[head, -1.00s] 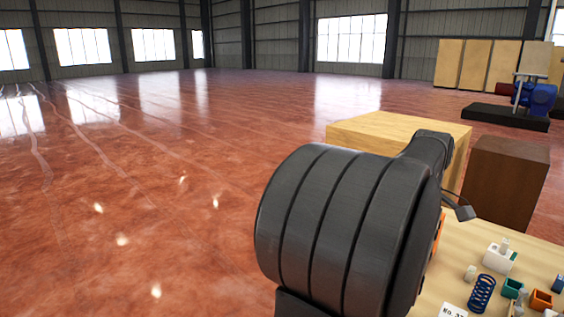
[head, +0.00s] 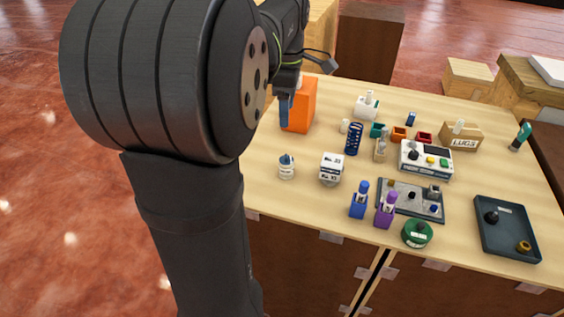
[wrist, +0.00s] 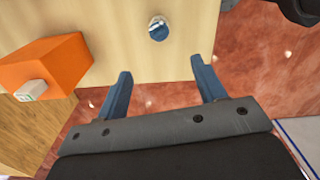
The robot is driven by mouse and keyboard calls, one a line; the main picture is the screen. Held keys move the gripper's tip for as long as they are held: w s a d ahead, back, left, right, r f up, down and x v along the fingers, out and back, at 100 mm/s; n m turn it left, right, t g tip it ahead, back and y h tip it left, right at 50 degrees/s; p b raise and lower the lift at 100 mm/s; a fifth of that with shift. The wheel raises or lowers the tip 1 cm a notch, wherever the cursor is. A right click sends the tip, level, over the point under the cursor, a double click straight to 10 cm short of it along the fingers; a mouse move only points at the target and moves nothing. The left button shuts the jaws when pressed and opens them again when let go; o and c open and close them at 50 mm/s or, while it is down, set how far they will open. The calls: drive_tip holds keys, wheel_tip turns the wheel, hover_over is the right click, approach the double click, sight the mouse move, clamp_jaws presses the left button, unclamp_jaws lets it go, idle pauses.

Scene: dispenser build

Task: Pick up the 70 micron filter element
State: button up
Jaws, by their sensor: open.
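I cannot tell for certain which item is the 70 micron filter element, as no such label is readable. A small white and blue cylinder (head: 286,167) stands upright near the table's front left; it also shows in the wrist view (wrist: 158,30), beyond my fingertips. My gripper (wrist: 160,66) is open and empty, with two blue fingers apart. In the head view a blue finger (head: 284,110) shows in front of an orange box (head: 300,108). In the wrist view the orange box (wrist: 45,65) is at left, with a small white piece (wrist: 32,91) at it.
The wooden table (head: 260,185) holds a white labelled block (head: 331,169), a blue spring (head: 354,139), blue (head: 359,202) and purple (head: 385,210) bottles, a green round item (head: 417,234), a grey tray (head: 440,208) and a dark tray (head: 507,250). Bare tabletop surrounds the small cylinder.

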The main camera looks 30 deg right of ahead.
sight(286, 156)
wheel_tip(286, 156, down, 18)
drive_tip(key=n, duration=0.3)
drive_tip(key=shift+d, duration=0.1)
drive_tip(key=c, duration=1.1)
